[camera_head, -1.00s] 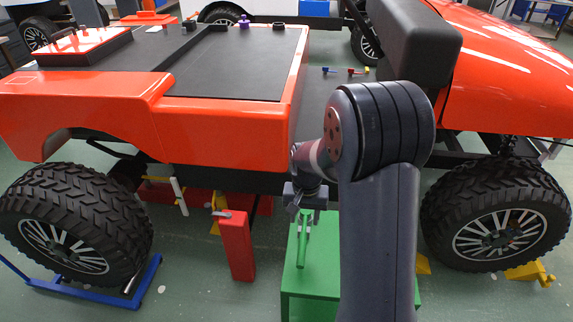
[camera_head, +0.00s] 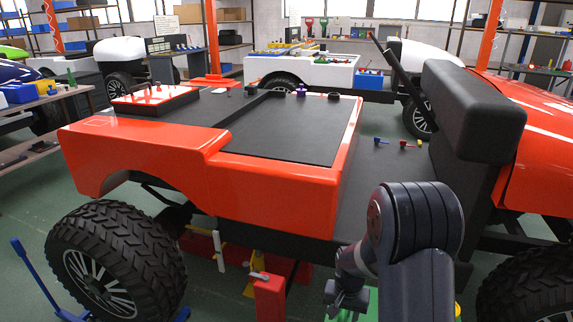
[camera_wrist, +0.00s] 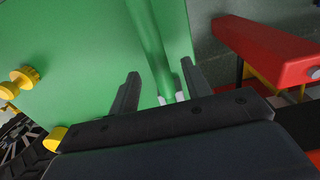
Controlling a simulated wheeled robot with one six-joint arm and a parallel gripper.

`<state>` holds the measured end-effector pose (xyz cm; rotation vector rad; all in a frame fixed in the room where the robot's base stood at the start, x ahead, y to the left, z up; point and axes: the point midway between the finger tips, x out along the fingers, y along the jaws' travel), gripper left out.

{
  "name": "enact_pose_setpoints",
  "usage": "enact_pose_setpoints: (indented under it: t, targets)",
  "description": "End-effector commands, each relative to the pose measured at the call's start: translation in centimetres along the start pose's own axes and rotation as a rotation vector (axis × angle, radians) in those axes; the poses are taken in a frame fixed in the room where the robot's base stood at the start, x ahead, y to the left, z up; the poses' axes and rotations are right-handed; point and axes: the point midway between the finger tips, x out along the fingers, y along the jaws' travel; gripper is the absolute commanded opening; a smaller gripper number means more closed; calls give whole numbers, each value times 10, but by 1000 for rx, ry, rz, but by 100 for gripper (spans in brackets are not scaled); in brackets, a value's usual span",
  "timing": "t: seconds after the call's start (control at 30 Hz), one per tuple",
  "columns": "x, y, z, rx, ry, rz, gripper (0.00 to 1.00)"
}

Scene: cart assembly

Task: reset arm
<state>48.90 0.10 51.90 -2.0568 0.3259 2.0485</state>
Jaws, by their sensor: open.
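My arm stands in front of the red cart in the head view, and my gripper (camera_head: 345,305) is low at its near side. In the wrist view, the two dark fingers of my gripper (camera_wrist: 160,78) are spread apart. A green rod-like part (camera_wrist: 150,38) with pale ends shows between and beyond the fingers, against the green stand (camera_wrist: 80,55). I cannot tell whether the fingers touch the rod. In the head view, most of the green stand is hidden below the frame and behind my arm.
The red cart body (camera_head: 270,195) with a black bed lies close to my arm. A large wheel (camera_head: 115,265) is at left. A red post (camera_head: 268,297) stands left of my gripper, and a red part shows in the wrist view (camera_wrist: 270,50). Small coloured tools (camera_head: 403,144) lie on the cart.

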Motion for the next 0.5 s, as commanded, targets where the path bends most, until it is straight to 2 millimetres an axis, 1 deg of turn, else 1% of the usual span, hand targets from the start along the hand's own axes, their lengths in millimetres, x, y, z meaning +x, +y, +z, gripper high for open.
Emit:
enact_pose_setpoints:
  t: [0.43,0.5]
  targets:
    - [-1,0,0,0,1,0,46]
    - [-11,0,0,0,2,-1,46]
